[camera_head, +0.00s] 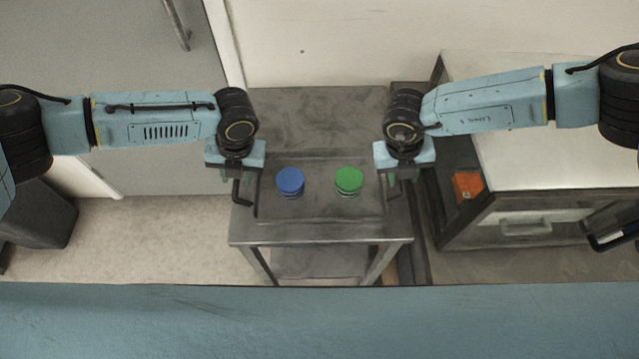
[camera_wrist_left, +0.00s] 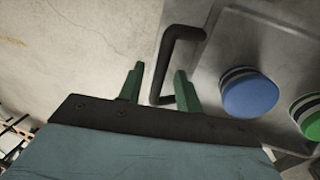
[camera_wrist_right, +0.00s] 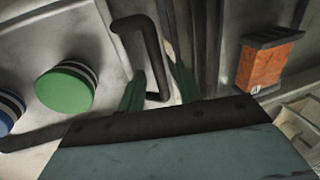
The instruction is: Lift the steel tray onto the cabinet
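The steel tray (camera_head: 320,207) lies flat on a small metal table, with a blue-lidded can (camera_head: 290,181) and a green-lidded can (camera_head: 348,179) standing on it. A black handle is at each end: the left handle (camera_wrist_left: 180,38) and the right handle (camera_wrist_right: 150,50). My left gripper (camera_head: 236,178) is at the left handle, fingers apart, with part of the bar between them in the left wrist view. My right gripper (camera_head: 401,178) is at the right handle, also open, with the bar between its fingers in the right wrist view. The cabinet (camera_head: 560,150) with a pale top stands to the right.
The metal table (camera_head: 310,238) has bare top behind the tray. An orange box (camera_head: 467,184) is on the cabinet's near left side, close to my right gripper. The visible cabinet top is clear below my right arm. A door (camera_head: 120,60) is at the back left.

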